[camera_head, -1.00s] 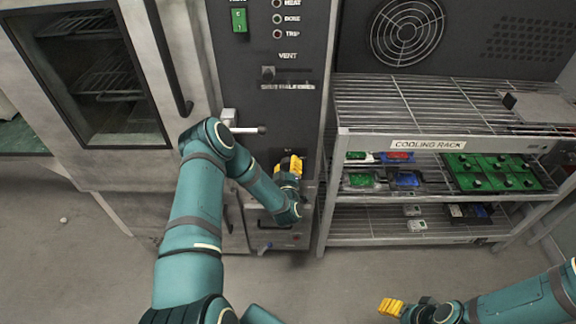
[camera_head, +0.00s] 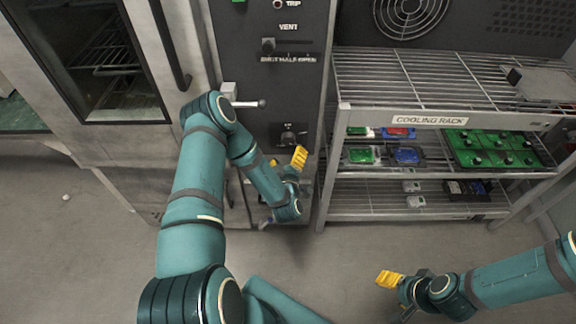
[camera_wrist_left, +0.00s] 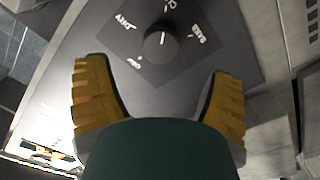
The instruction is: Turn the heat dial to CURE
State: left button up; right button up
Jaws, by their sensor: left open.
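The heat dial (camera_head: 288,138) is a dark round knob on a dark plate low on the oven's control panel. In the left wrist view the dial (camera_wrist_left: 161,44) sits beyond the fingertips, near the top. Pale labels ring it, mostly rotated; one on the right looks like BAKE, and the top one is cut off. A short white mark on the knob points up toward that cut-off label. My left gripper (camera_head: 299,158) is open, with yellow fingers just below and right of the dial, apart from it. My right gripper (camera_head: 389,279) hangs low right, away from the panel; its opening is unclear.
A vent slider (camera_head: 268,46) sits higher on the panel. A door handle (camera_head: 245,104) juts out above my left forearm. The wire cooling rack (camera_head: 430,121), holding green, red and blue parts, stands close on the right.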

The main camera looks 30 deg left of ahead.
pick_arm(q)
jog(key=shift+v, duration=2.35)
